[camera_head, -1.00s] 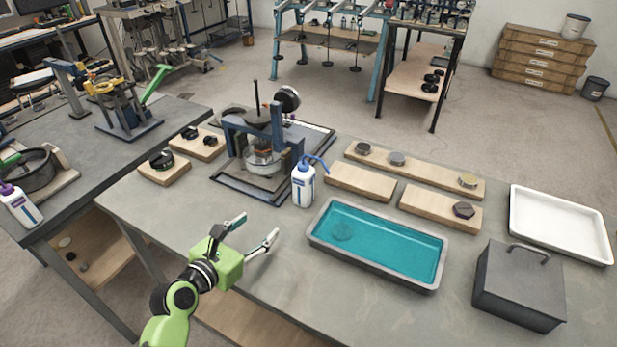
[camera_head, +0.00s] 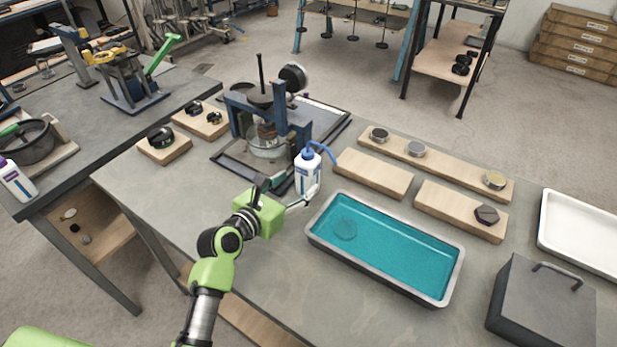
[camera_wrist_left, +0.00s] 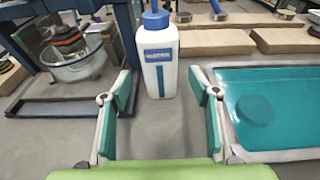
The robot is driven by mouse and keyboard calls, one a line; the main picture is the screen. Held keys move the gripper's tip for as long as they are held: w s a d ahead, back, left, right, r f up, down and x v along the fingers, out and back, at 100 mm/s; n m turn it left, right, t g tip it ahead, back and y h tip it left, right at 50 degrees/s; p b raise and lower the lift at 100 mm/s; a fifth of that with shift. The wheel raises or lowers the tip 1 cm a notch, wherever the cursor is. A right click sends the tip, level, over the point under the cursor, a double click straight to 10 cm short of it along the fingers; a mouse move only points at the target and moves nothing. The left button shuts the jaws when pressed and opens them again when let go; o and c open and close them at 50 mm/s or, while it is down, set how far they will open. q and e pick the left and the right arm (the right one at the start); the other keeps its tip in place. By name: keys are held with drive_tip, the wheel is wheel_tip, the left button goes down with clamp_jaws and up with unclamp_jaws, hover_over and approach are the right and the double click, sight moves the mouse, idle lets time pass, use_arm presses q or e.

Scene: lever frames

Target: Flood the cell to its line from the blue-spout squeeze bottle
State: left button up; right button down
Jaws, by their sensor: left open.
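The blue-spout squeeze bottle (camera_head: 308,174) is white with a blue cap and bent blue spout. It stands upright on the bench; in the left wrist view the bottle (camera_wrist_left: 158,62) is just beyond my fingertips, centred between them. My left gripper (camera_head: 284,192) is open and empty, its fingers pointing at the bottle; its fingers also show in the left wrist view (camera_wrist_left: 160,95). The cell (camera_head: 267,144) is a clear round bowl under the blue frame, left of the bottle; its line cannot be made out. My right gripper is not in view.
A teal-filled tray (camera_head: 452,282) lies right of the bottle. Wooden boards (camera_head: 372,174) with small discs lie behind it. A dark lidded box (camera_head: 541,306) and a white tray (camera_head: 585,232) are at the right. The bench front left of the teal tray is clear.

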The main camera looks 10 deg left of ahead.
sight(302, 179)
use_arm(q)
drive_tip(key=x, duration=0.4)
drive_tip(key=shift+w, duration=0.1)
drive_tip(key=shift+x, duration=0.75)
drive_tip(key=shift+w+d+f, duration=0.15)
drive_tip(key=shift+w, duration=0.2)
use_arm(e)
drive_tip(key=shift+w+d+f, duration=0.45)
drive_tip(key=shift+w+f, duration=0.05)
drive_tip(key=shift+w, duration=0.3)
use_arm(q)
drive_tip(key=shift+c, duration=0.5)
